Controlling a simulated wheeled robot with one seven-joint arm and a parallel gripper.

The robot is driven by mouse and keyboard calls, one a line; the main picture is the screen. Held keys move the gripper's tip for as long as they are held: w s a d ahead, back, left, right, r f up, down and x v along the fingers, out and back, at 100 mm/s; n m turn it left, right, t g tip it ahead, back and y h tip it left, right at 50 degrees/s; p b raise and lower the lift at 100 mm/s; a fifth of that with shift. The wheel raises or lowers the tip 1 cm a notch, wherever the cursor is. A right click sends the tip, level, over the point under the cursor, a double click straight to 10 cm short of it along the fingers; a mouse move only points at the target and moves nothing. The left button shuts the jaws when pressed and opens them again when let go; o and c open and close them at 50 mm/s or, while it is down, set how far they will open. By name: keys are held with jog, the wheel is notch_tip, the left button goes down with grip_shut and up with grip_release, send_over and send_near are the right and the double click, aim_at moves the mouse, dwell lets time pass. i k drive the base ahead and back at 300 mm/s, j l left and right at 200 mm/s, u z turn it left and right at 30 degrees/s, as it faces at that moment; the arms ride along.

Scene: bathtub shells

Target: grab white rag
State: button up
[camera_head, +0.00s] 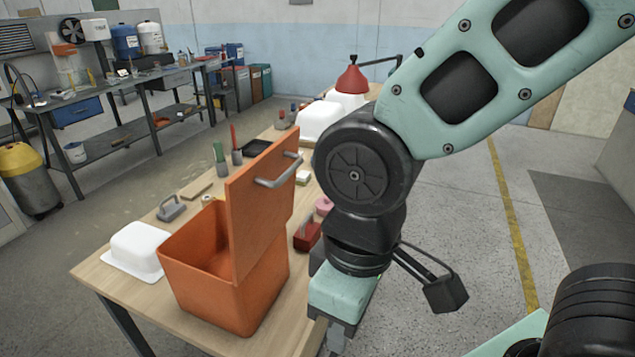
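I cannot make out a white rag for certain. A small pale item (303,177) lies on the table just right of the orange panel; it is too small to identify. A smooth white bathtub shell (138,250) lies at the table's near left corner, and another white shell (318,119) is at the far end. My gripper (328,338) points down at the table's right edge, right of the orange bin. Its tips run toward the bottom of the picture, and I cannot tell whether they are open or shut. My arm hides part of the table's right side.
A tall orange bin (215,285) stands on the wooden table (118,277), with an upright orange panel with a grey handle (265,195) at its side. Near it are a grey tool (172,208), brush holders, a red box (307,236) and a red-topped container (352,78). Floor on the right is clear.

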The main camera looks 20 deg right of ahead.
aim_at(303, 177)
jog(key=k+l, duration=0.1)
jog(key=l, duration=0.2)
jog(key=k+l, duration=0.15)
jog(key=l, duration=0.15)
jog(key=k+l, duration=0.1)
jog(key=l, duration=0.2)
jog(key=i+l+u, duration=0.4)
jog(key=i+l, duration=0.2)
jog(key=i+l+u, duration=0.35)
jog(key=i+l, duration=0.15)
jog(key=l, duration=0.3)
jog(key=i+l+u, duration=0.2)
jog(key=l, duration=0.2)
jog(key=i+l+u, duration=0.2)
jog(key=l, duration=0.25)
